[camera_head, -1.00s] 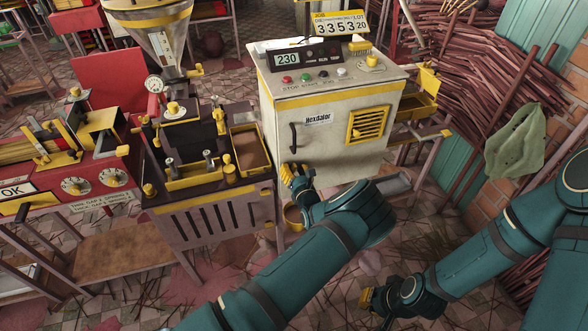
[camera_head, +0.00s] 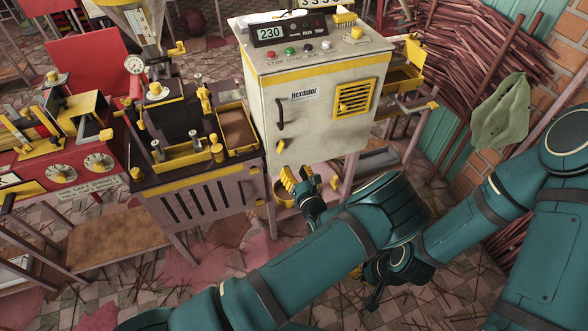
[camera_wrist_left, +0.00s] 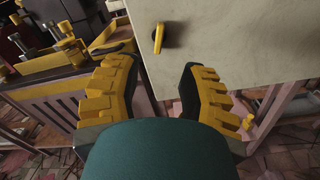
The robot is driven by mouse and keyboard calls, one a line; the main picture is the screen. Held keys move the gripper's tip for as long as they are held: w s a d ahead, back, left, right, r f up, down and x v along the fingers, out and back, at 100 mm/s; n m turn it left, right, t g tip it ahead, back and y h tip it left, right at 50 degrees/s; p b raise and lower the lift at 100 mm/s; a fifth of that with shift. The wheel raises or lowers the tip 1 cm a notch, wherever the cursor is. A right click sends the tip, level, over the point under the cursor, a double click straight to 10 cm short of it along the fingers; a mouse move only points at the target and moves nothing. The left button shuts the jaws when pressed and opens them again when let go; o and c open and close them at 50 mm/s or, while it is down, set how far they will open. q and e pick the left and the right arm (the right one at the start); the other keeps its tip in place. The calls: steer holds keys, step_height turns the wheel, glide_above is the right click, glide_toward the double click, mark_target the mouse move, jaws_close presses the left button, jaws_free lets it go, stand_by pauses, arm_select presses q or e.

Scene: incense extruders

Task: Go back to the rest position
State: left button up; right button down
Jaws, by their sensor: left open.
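My left gripper (camera_head: 291,181) hangs in front of the lower left edge of the off-white Hexdalor cabinet (camera_head: 312,120), with the dark door handle (camera_head: 280,118) above it in the head view. In the left wrist view my left gripper (camera_wrist_left: 155,75) is open, its yellow-padded fingers well apart with nothing held between them. The cabinet front (camera_wrist_left: 225,35) and a yellow handle (camera_wrist_left: 158,37) show beyond the fingers.
A dark extruder bench (camera_head: 200,205) with yellow trays stands left of the cabinet. A red machine (camera_head: 75,172) is further left. Bundled sticks (camera_head: 470,60), a green cloth (camera_head: 503,112) and a brick wall are at right.

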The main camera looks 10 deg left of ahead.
stand_by(0.3)
arm_select(q)
steer(key=s+a+f+n+g+y, duration=0.2)
steer(key=s+a+f+n+g, duration=0.4)
steer(key=s+a+g, duration=0.25)
steer(key=s+f+n+g+h, duration=0.25)
steer(key=s+n+g, duration=0.2)
steer(key=s, duration=0.35)
steer(key=s+f+n+g+h, duration=0.25)
steer(key=s+n+g, duration=0.2)
steer(key=s, duration=0.25)
steer(key=s+d+n+g+h, duration=0.1)
steer(key=s+d+n+h, duration=0.5)
steer(key=d+n+h, duration=0.3)
steer(key=w+d+r+n+t+h, duration=0.1)
steer(key=w+d+r+n+t, duration=0.1)
steer(key=w+r+n+t, duration=0.2)
step_height(320, 180, up, 3)
steer(key=n+t, duration=0.1)
steer(key=n, duration=0.6)
steer(key=shift+w+d+h, duration=0.25)
steer(key=shift+h, duration=0.15)
